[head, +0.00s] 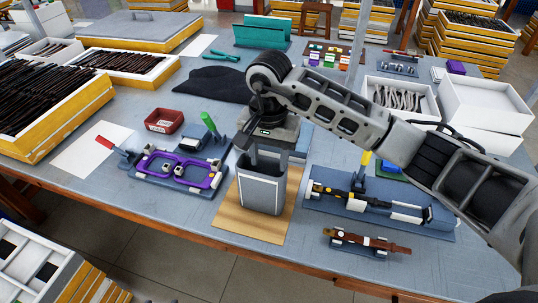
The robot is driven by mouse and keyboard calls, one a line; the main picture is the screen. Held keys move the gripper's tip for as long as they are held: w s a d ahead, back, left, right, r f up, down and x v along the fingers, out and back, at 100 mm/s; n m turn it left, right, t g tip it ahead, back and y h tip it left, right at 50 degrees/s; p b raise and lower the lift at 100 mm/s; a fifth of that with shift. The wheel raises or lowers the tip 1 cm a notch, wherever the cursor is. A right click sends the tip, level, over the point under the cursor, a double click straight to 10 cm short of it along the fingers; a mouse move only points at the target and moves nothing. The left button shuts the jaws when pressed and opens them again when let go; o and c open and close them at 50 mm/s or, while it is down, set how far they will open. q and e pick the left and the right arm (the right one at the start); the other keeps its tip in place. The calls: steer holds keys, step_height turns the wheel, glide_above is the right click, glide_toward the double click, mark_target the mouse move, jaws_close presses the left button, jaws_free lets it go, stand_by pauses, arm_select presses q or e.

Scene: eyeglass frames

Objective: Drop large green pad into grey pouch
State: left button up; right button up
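The grey pouch (262,196) stands upright and open at the top on a tan wooden board in the middle of the table's front. My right gripper (268,160) points down at the pouch's mouth, with its fingers apart and their tips partly hidden by the pouch wall. No pad shows between the fingers, and the inside of the pouch is mostly hidden. A flat green piece (390,169) lies to the right, partly covered by my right arm; I cannot tell if it is the large green pad. My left gripper is not in view.
A purple eyeglass frame (180,170) sits in a fixture left of the pouch, beside a green-handled clamp (211,124). A blue fixture (380,205) and a brown strap piece (366,242) lie right. A red tray (164,121) and black cloth (213,84) lie behind.

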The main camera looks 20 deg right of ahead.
step_height(320, 180, up, 16)
steer(key=b, duration=0.1)
stand_by(0.4)
